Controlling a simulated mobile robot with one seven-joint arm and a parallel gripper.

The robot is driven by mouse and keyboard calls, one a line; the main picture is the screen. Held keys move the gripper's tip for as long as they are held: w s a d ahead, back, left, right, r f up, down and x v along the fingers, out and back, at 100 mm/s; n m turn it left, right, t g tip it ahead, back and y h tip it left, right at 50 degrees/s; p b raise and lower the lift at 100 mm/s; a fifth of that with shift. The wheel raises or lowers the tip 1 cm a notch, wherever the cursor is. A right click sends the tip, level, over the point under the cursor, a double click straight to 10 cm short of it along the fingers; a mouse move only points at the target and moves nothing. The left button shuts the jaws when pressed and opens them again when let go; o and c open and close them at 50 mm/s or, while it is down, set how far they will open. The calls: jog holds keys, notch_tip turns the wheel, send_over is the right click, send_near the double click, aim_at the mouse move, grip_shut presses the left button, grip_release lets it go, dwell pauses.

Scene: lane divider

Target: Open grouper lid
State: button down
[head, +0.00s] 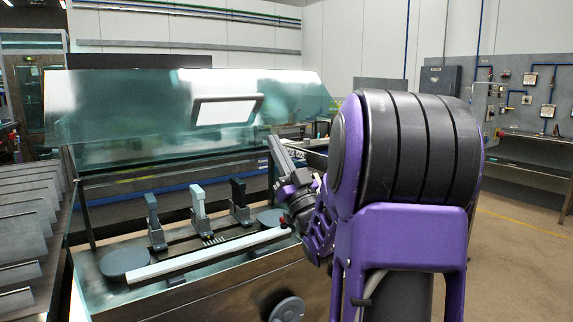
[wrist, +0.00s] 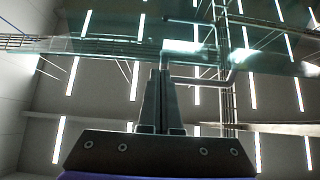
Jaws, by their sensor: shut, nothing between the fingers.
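The grouper lid (head: 110,115) is a tinted, see-through panel over the machine in the head view, tilted, with the machine's inside visible below it. Its dark bar handle (head: 228,97) is on the upper right part of the panel. My gripper (head: 274,142) is below and to the right of the handle, by the lid's lower right part. In the wrist view my gripper (wrist: 160,75) points up with its fingers together and empty. The greenish lid (wrist: 100,47) crosses above the fingertips there. I cannot tell whether the fingers touch it.
Under the lid are several upright holders (head: 199,202) and a white bar (head: 210,256) along the machine's front. Sloped dark racks (head: 25,225) stand at the left. A wall bench (head: 530,140) is at the right, with open floor (head: 515,255) before it.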

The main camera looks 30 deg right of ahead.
jog(key=x, duration=0.3)
jog(key=shift+w+r, duration=0.15)
